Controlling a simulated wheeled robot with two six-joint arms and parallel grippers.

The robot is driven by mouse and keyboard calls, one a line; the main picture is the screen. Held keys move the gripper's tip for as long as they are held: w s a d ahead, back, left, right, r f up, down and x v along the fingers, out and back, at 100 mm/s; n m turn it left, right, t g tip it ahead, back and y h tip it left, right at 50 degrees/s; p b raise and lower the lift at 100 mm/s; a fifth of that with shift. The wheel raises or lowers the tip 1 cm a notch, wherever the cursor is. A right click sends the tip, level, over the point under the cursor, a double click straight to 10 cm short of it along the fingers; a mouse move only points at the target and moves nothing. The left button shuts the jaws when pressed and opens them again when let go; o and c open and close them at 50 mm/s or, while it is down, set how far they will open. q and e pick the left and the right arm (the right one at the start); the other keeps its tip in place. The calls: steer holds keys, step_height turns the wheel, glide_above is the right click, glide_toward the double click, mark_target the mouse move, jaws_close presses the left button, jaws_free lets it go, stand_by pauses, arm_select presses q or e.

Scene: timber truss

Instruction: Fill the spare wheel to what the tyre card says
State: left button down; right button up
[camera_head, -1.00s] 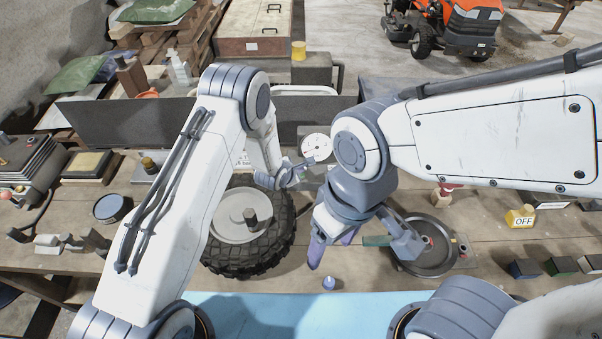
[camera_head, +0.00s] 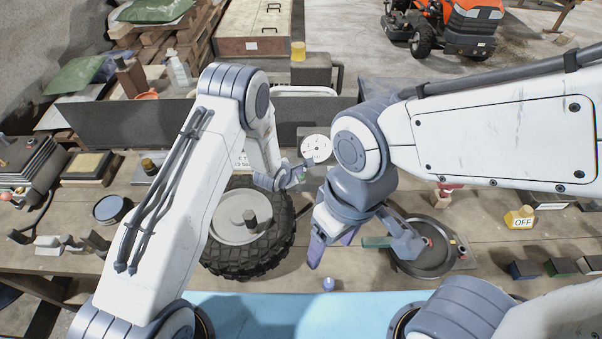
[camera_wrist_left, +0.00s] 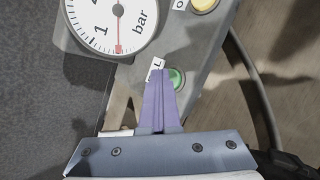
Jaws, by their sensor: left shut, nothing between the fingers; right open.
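The spare wheel (camera_head: 278,246), a black knobbly tyre on a grey rim, lies flat on the bench, partly behind my left arm. A yellow button (camera_wrist_left: 204,4) sits farther up the panel. My right gripper (camera_head: 333,250) is open above the bench, right of the wheel.
A round dark tray (camera_head: 430,262) lies at right, near a yellow OFF block (camera_head: 520,217) and several small blocks. A small bluish piece (camera_head: 328,284) lies near the front edge. A dark panel (camera_head: 130,122) runs along the back. A white card (camera_head: 241,160) is partly hidden; its text is unreadable.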

arm_select(q)
steer(key=shift+s+a+r, duration=0.1)
steer(key=shift+s+a, duration=0.25)
steer(key=shift+a, duration=0.15)
steer(key=shift+r+p, duration=0.5)
steer(key=shift+r, duration=0.15)
steer(key=shift+w+d+r+p, duration=0.15)
steer(key=shift+r+p, duration=0.55)
steer(key=shift+r, duration=0.4)
steer(key=shift+d+r+p, duration=0.1)
steer(key=shift+r+p, duration=0.55)
steer(key=shift+r, duration=0.4)
